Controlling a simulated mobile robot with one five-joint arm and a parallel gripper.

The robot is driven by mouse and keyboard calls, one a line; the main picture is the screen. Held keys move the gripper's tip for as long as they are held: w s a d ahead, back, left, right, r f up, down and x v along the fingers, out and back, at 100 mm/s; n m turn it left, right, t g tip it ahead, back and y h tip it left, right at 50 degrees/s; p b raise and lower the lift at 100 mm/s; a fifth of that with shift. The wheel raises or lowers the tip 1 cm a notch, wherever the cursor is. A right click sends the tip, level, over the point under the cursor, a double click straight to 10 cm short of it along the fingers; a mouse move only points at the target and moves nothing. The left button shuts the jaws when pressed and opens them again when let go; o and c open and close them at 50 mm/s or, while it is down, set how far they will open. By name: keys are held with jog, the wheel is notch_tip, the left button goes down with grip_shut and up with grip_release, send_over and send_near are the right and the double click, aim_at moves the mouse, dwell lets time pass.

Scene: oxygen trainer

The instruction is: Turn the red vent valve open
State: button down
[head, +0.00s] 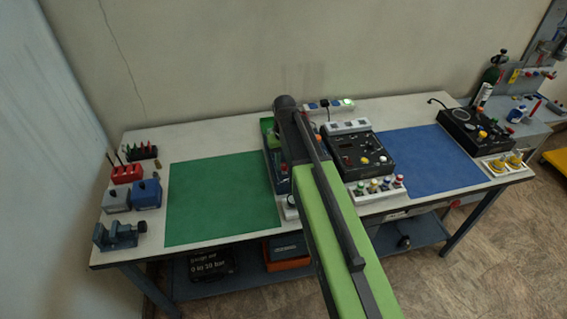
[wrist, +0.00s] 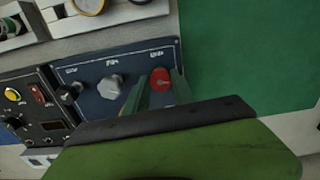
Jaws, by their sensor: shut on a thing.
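The red vent valve (wrist: 160,77) is a round red knob at the right end of a dark blue panel (wrist: 92,75) in the wrist view. A grey knob (wrist: 110,87) and a black knob (wrist: 68,93) sit left of it on the same panel. My gripper (wrist: 159,88) has its two green fingers on either side of the red knob, shut on it. In the head view my green and black arm hides the gripper and the red knob, and most of the panel.
A green mat (head: 222,203) lies beside the panel, and a black control box (head: 361,155) stands on its other side. A blue mat (head: 430,158) and another black box (head: 474,133) are further right. A vise (head: 118,235) and small blocks stand at the left.

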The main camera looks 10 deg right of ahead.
aim_at(285, 165)
jog(key=n, duration=0.4)
jog(key=shift+n, duration=2.1)
jog(key=c, duration=1.1)
grip_release()
jog(key=shift+o, duration=0.2)
jog(key=shift+r, duration=0.1)
notch_tip(285, 165, up, 17)
jog(key=p, duration=1.7)
